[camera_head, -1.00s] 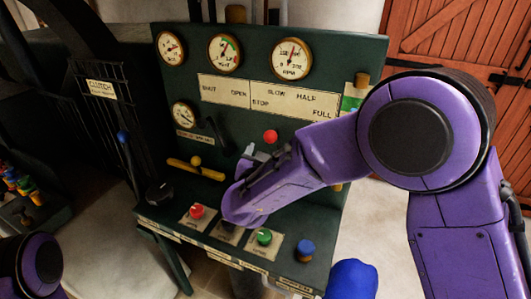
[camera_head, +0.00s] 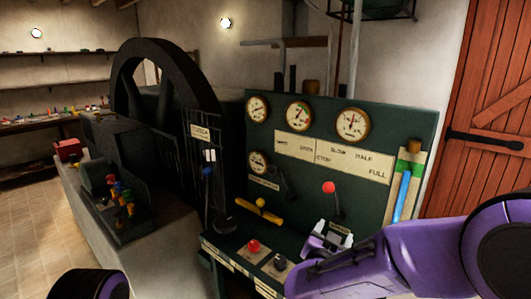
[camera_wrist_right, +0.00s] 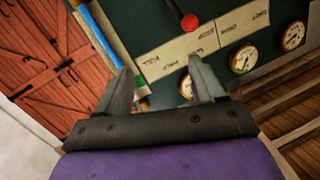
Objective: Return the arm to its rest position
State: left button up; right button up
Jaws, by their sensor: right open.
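My right arm comes in from the lower right in the head view. Its gripper (camera_head: 322,238) is open, in front of the green control panel (camera_head: 395,125) and above its sloping desk. In the right wrist view the two grey fingers of the right gripper (camera_wrist_right: 160,78) stand apart with nothing between them. The red-knobbed lever (camera_head: 329,188) rises just behind the gripper in the head view; it also shows beyond the fingers in the wrist view (camera_wrist_right: 189,21). A purple and black part of my left arm shows at the bottom left; the left gripper is out of view.
The desk bears a red button (camera_head: 254,246) and a black knob (camera_head: 280,262). A yellow handle (camera_head: 257,211) and a blue-knobbed lever (camera_head: 207,173) stand left of the gripper. A large dark wheel (camera_head: 128,62) is behind. A wooden door (camera_head: 489,90) is at right.

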jog(key=s+d+f+g+y+b, duration=0.15)
jog(key=s+f, duration=0.25)
jog(key=f, duration=0.5)
jog(key=s+d+f+n+g+y, duration=0.1)
jog(key=s+d+f, duration=0.2)
jog(key=s+f, duration=0.35)
jog(key=s+d+f+g+y+b, duration=0.1)
jog(key=s+d+f+g+y, duration=0.15)
jog(key=f, duration=0.85)
jog(key=s+d+f+g+b, duration=0.1)
jog(key=s+d+f+g, duration=0.1)
jog(key=s+f, duration=0.3)
jog(key=s+d+f+g+b, duration=0.1)
jog(key=s+f, duration=0.4)
jog(key=s, duration=0.7)
jog(key=s+d+f+g, duration=0.3)
jog(key=s+f, duration=0.3)
jog(key=s, duration=0.2)
jog(key=shift+s+d+n+g+h+b, duration=0.15)
jog(key=shift+s+n+g+h+b, duration=0.15)
jog(key=shift+h+b, duration=0.1)
